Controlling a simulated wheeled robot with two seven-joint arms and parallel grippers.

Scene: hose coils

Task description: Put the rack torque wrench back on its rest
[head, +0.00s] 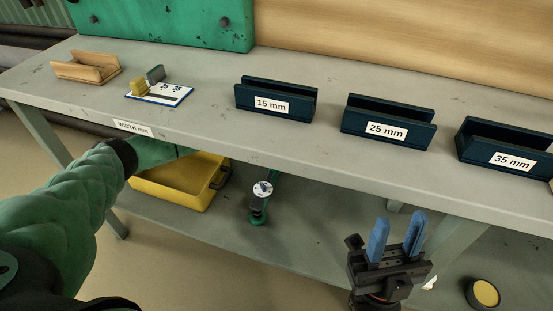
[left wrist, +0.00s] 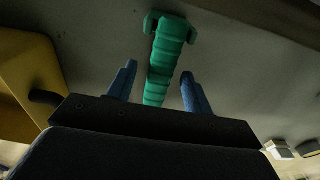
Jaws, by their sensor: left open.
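A green tool with a white round dial (head: 262,189), which looks like the torque wrench, is on the lower shelf, partly hidden by the table top. In the left wrist view a green ribbed bar (left wrist: 166,55) with a forked end, probably the same tool, shows between and beyond the fingertips. My left gripper (left wrist: 156,84) is open and grips nothing; the head view hides it under the table top. My right gripper (head: 398,230) is open and empty in front of the table. A wooden cradle (head: 85,68), possibly the rest, stands at the table's left end.
A yellow bin (head: 180,186) is left of the tool, also close in the left wrist view (left wrist: 30,65). Dark blue holders marked 15 mm (head: 275,98), 25 mm (head: 388,122) and 35 mm (head: 508,145) line the table. A card (head: 160,95) with small blocks lies near the cradle.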

